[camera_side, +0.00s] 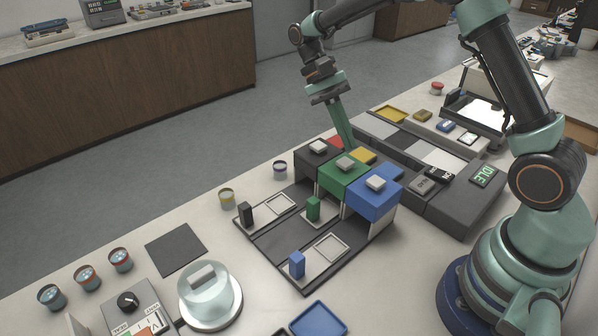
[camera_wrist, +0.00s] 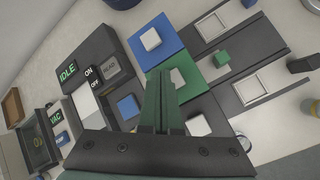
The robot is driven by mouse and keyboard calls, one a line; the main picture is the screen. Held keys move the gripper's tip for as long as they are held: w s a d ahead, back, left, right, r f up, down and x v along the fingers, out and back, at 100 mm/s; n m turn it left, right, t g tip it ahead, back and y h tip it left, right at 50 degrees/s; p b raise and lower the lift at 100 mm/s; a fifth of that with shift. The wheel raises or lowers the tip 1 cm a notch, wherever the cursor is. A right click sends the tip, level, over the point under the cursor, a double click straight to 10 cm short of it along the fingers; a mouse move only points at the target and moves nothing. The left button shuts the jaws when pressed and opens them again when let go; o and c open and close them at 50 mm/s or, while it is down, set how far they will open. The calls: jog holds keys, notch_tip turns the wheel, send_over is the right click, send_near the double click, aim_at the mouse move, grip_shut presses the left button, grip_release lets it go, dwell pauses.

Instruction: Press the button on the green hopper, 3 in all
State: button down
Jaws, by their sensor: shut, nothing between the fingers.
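The green hopper (camera_side: 340,178) stands between a dark hopper and a blue one, with a pale button (camera_side: 345,163) on top. My gripper (camera_side: 349,143) is shut and empty, pointing down just behind that button in the side view. In the wrist view the shut fingers (camera_wrist: 162,74) overlap the green hopper (camera_wrist: 191,88) and partly cover its button (camera_wrist: 178,77). I cannot tell whether the fingertips touch anything. A green block (camera_side: 313,208) stands in front of the green hopper.
The blue hopper (camera_side: 374,200) and dark hopper (camera_side: 312,160) flank it closely, each with its own pale button. A black block (camera_side: 246,214) and a blue block (camera_side: 297,264) stand on the dark base. A grey control box (camera_side: 458,200) with an IDLE display is at right.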

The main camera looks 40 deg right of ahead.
aim_at(344, 159)
jog(key=shift+r, duration=1.8)
dwell(1.1)
notch_tip(344, 159, up, 4)
jog(key=shift+a+f, duration=0.1)
dwell(0.4)
jog(key=shift+f, duration=4.45)
jog(key=shift+f, duration=0.15)
jog(key=shift+f, duration=0.25)
